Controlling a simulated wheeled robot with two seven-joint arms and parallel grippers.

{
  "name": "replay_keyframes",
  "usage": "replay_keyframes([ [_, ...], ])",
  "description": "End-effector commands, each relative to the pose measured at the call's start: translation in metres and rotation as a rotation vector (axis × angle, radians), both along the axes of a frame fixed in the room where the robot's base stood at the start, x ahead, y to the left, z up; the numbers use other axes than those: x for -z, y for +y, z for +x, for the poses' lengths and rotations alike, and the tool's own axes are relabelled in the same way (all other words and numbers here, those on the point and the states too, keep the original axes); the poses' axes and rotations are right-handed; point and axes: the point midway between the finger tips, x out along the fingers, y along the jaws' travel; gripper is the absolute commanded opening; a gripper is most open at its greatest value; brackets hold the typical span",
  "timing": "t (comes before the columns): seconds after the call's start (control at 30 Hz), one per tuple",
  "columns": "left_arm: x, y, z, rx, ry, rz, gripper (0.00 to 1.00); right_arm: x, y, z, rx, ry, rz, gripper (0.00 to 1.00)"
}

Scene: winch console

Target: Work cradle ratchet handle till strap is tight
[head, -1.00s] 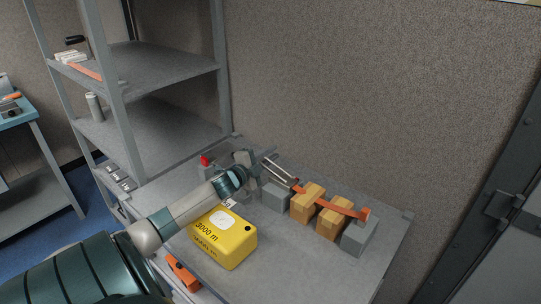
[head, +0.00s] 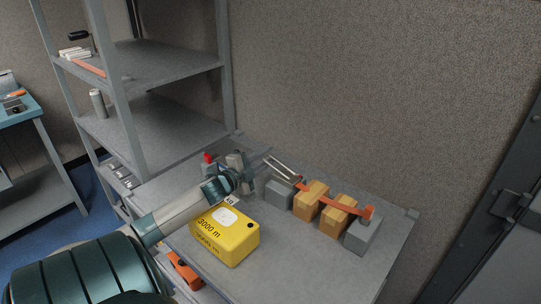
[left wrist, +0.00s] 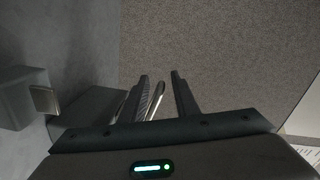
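The cradle's ratchet handle (head: 283,165) is a thin metal frame, tilted up to the left from the grey block (head: 279,192). The orange strap (head: 341,206) runs from the ratchet over two tan boxes (head: 311,200) to the grey end block (head: 362,236). My left gripper (head: 262,157) is beside the handle's raised end. In the left wrist view its two fingers (left wrist: 163,97) stand apart, with a metal bar of the handle (left wrist: 156,101) showing between them. I cannot tell whether they touch it. My right gripper is out of view.
A yellow box (head: 228,243) marked 3000 m stands on the bench in front of the cradle, below my left arm. A red knob (head: 208,158) is behind my wrist. Grey shelving (head: 150,70) rises at the left. The bench's front right is clear.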

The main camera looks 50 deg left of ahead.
Motion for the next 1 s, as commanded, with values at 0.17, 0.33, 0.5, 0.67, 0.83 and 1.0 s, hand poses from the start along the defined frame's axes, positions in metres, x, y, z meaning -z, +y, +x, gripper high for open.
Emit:
replay_keyframes([
  [0.17, 0.000, -0.002, -0.017, 0.001, 0.000, -0.001, 0.28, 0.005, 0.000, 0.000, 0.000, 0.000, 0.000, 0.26],
  [0.33, -0.001, -0.003, -0.024, 0.001, 0.000, -0.001, 0.28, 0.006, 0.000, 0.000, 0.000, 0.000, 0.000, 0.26],
  [0.5, -0.002, -0.004, -0.025, 0.001, -0.001, -0.001, 0.28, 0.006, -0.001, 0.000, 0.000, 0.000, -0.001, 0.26],
  [0.67, -0.002, -0.004, -0.025, 0.001, -0.001, -0.001, 0.26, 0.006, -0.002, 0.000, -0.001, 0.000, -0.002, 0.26],
  [0.83, -0.004, -0.002, -0.025, 0.002, -0.003, 0.006, 0.00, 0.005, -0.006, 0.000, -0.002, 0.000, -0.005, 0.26],
  [1.0, -0.010, 0.004, -0.022, 0.008, -0.010, 0.042, 0.00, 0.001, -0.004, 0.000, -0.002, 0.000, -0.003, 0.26],
])
